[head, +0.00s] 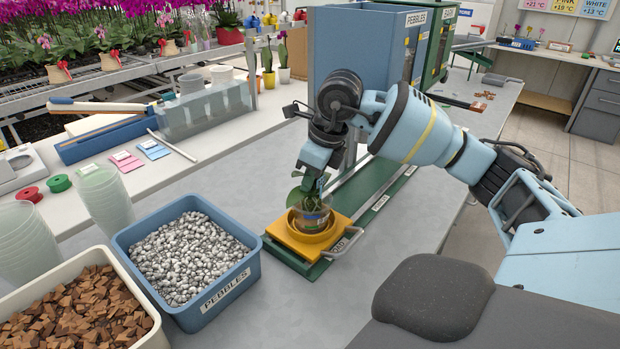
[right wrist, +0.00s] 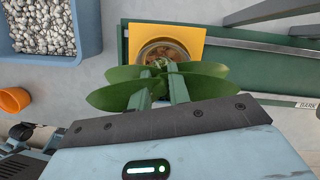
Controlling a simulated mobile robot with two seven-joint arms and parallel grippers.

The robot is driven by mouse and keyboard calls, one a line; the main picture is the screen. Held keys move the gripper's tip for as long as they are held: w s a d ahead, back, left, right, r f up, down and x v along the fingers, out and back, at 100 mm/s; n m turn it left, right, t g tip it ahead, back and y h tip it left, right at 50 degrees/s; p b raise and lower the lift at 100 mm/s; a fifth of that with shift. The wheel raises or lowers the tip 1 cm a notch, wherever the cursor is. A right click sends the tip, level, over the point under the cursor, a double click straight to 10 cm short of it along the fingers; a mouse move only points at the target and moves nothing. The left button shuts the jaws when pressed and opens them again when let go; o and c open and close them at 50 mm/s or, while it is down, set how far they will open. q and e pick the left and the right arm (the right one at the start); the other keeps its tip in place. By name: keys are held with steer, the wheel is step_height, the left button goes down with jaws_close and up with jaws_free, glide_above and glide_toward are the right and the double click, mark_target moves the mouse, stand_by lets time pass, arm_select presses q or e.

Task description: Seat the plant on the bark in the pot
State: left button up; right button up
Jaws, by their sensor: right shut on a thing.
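My right gripper (head: 312,186) is shut on the green-leaved plant (head: 298,198) and holds it over the pot. The clear pot (head: 318,222) stands in a round yellow holder on a yellow plate (head: 286,238). In the right wrist view, the plant's leaves (right wrist: 118,97) spread to both sides of the gripper fingers (right wrist: 168,80). Brown bark (right wrist: 163,50) shows inside the pot beyond them. The plant's base is hidden by the fingers and leaves, so I cannot tell whether it touches the bark. My left gripper is not in view.
A blue pebbles bin (head: 243,272) and a cream bin of brown chips (head: 150,335) stand left of the pot. Stacked clear pots (head: 105,200) stand behind them. A green rail (head: 365,190) runs back from the yellow plate; a tall blue pebbles box (head: 345,50) stands behind.

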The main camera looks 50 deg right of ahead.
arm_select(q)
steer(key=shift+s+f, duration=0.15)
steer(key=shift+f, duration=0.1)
arm_select(e)
steer(key=shift+f, duration=0.6)
stand_by(0.4)
steer(key=o, duration=0.8)
steer(key=shift+c, duration=1.4)
